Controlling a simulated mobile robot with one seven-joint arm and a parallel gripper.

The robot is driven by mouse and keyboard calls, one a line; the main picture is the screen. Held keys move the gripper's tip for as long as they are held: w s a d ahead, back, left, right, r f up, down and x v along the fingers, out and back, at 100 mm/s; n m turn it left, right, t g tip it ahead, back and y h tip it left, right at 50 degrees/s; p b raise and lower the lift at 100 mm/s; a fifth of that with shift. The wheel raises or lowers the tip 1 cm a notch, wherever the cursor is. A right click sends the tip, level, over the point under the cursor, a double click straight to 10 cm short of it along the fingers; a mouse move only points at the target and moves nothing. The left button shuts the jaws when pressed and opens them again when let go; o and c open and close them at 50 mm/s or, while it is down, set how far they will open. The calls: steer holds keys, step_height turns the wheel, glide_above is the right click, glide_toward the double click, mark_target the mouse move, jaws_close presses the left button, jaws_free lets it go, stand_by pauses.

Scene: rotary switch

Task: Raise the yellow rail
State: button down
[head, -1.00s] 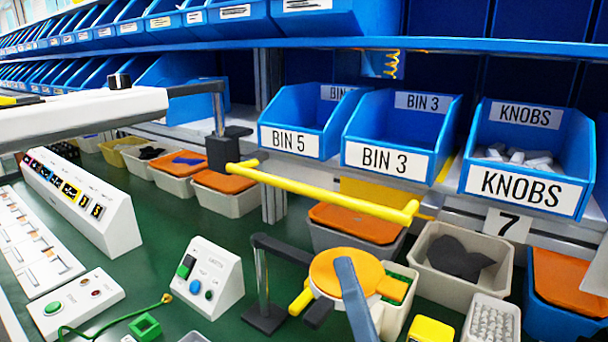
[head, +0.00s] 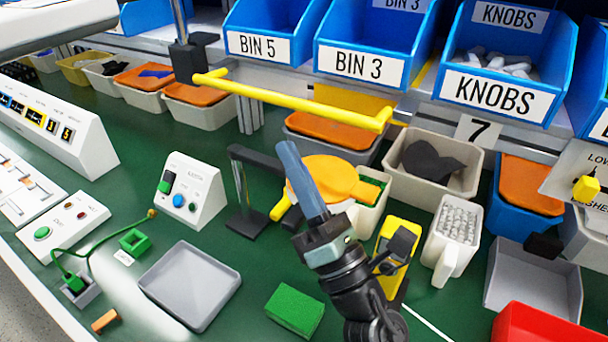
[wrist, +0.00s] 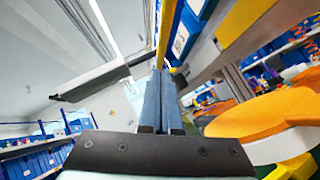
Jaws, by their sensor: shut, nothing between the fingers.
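The yellow rail (head: 290,100) runs across the middle of the head view, sloping down to the right. Its left end joins a dark block (head: 195,57) on an upright post; its right end is bent near the grey ledge. My gripper (head: 287,145), with blue fingers, is shut and empty. In the head view its tips appear just below the middle of the rail, with a gap in the picture. In the wrist view the shut fingers (wrist: 160,75) point toward a thin yellow bar (wrist: 164,30), which looks like the rail; contact cannot be told.
An orange disc (head: 325,178) and a black post stand (head: 245,190) are close to my gripper. Blue bins, including BIN 3 (head: 360,65), stand behind the rail. A grey tray (head: 190,285) and green block (head: 295,308) lie in front.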

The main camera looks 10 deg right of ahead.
steer(key=shift+p+x, duration=0.3)
steer(key=shift+x, duration=2.05)
steer(key=shift+r+p, duration=0.15)
steer(key=shift+p, duration=0.25)
steer(key=shift+r+m+h+p, duration=0.1)
steer(key=shift+m+h+p, duration=0.4)
steer(key=shift+p, duration=0.1)
